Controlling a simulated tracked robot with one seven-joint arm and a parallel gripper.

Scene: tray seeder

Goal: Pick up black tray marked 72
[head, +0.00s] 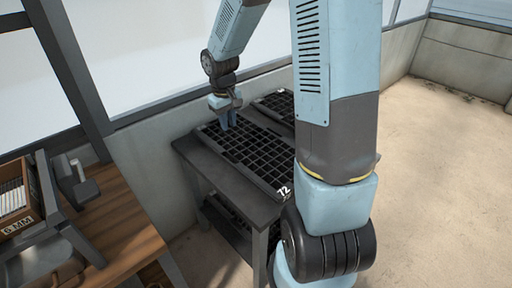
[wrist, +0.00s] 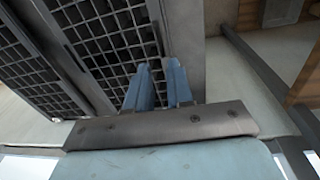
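The black tray marked 72 (head: 243,166) lies flat on a dark table, a grid of square cells with a white "72" at its near right corner. In the wrist view the same tray (wrist: 160,48) fills the upper middle. My gripper (head: 229,124) is over the tray's far end, pointing down, with blue fingers low at the rim. In the wrist view my gripper (wrist: 158,72) shows a narrow gap between its fingers, near the tray's edge. I cannot tell whether they touch the rim.
A second black tray (head: 272,104) lies behind, partly hidden by my arm. The dark table (head: 212,160) has a bare strip on its left. A wooden bench (head: 125,220) with a box labelled "6 MM" (head: 14,200) stands at left. A low wall runs behind. Floor at right is clear.

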